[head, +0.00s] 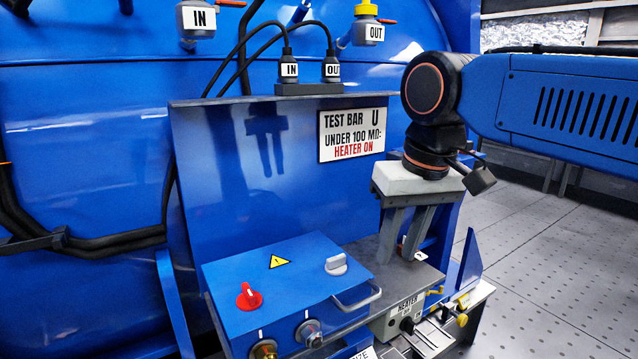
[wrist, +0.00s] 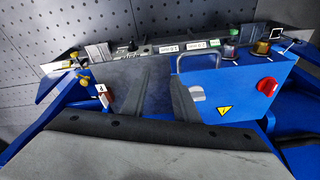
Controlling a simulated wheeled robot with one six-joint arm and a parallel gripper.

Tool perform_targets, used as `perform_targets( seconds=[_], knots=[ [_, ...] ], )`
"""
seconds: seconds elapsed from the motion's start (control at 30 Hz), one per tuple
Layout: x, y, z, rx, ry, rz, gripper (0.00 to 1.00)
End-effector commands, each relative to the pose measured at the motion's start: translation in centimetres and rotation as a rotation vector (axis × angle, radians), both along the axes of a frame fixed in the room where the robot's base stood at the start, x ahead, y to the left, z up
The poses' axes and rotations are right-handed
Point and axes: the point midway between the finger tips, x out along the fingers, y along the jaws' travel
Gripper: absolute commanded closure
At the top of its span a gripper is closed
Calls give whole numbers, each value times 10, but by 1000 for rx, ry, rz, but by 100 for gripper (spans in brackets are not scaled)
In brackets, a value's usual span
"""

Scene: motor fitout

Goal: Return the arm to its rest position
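My gripper (head: 398,256) points down over the grey bench top (head: 372,252), to the right of the blue control box (head: 285,285). Its two grey fingers stand apart with a gap between them, and I see nothing held. In the wrist view the fingers of my gripper (wrist: 161,72) also show apart, over the bare bench top (wrist: 112,78). I cannot tell whether the fingertips touch the bench. My arm (head: 570,100) reaches in from the right edge of the head view.
The box carries a red knob (head: 249,296), a grey knob (head: 336,264) and a metal handle (head: 357,299). A blue back panel with a test bar sign (head: 352,134) stands behind. A heater block (head: 405,310) sits at the bench front. Open floor (head: 560,270) lies right.

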Motion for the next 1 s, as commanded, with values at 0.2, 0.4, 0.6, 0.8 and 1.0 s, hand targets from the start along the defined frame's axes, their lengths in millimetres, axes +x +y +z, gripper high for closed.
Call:
perform_targets(
  seconds=[0.2,0.4,0.6,0.8,1.0],
  knots=[
    [-19,-65,-59,9,-65,-94,73],
    [-44,-113,-118,5,-126,-172,73],
    [-70,-146,-171,-7,-179,-240,73],
    [-84,-160,-198,-17,-207,-270,73],
    [-86,-161,-202,-19,-211,-273,73]
  ],
)
